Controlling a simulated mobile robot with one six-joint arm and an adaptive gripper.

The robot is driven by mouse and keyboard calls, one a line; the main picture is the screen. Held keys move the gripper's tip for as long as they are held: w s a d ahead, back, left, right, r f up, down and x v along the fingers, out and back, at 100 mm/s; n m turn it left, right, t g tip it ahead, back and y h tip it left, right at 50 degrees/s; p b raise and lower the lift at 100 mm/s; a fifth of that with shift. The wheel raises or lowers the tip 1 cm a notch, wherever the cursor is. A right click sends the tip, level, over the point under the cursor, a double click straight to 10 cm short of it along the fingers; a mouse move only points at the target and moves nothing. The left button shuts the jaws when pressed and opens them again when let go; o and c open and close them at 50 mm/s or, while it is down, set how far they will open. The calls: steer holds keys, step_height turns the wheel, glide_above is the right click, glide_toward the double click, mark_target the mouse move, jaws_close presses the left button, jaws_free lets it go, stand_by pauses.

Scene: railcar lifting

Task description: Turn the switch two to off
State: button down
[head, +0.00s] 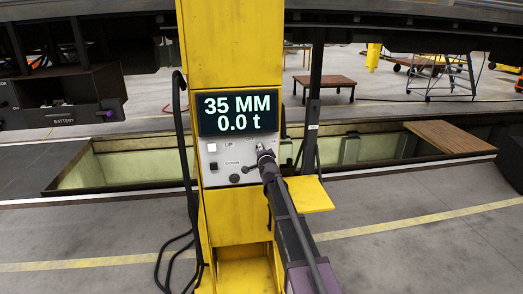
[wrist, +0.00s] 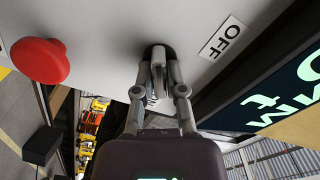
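The rotary switch (wrist: 158,56) is a grey handle on a dark round base in the wrist view, on the pale control panel. A white OFF label (wrist: 227,38) is to its right. My gripper (wrist: 159,74) has a finger on each side of the handle and appears shut on it. In the head view my gripper (head: 265,157) is at the panel (head: 222,178) of the yellow column, below the display, and it covers the switch. No label naming the switch as two can be read.
The display (head: 238,112) reads 35 MM and 0.0 t. A red mushroom button (wrist: 41,61) sticks out from the panel left of my gripper in the wrist view. A black cable (head: 187,160) hangs beside the yellow column (head: 232,45). A pit lies behind it.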

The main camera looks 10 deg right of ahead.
steer(key=shift+n, duration=0.5)
steer(key=n, duration=0.5)
steer(key=shift+a+r, duration=0.1)
steer(key=shift+r, duration=0.05)
steer(key=n, duration=0.6)
steer(key=shift+a, duration=0.1)
stand_by(0.4)
steer(key=c, duration=0.7)
jaws_free()
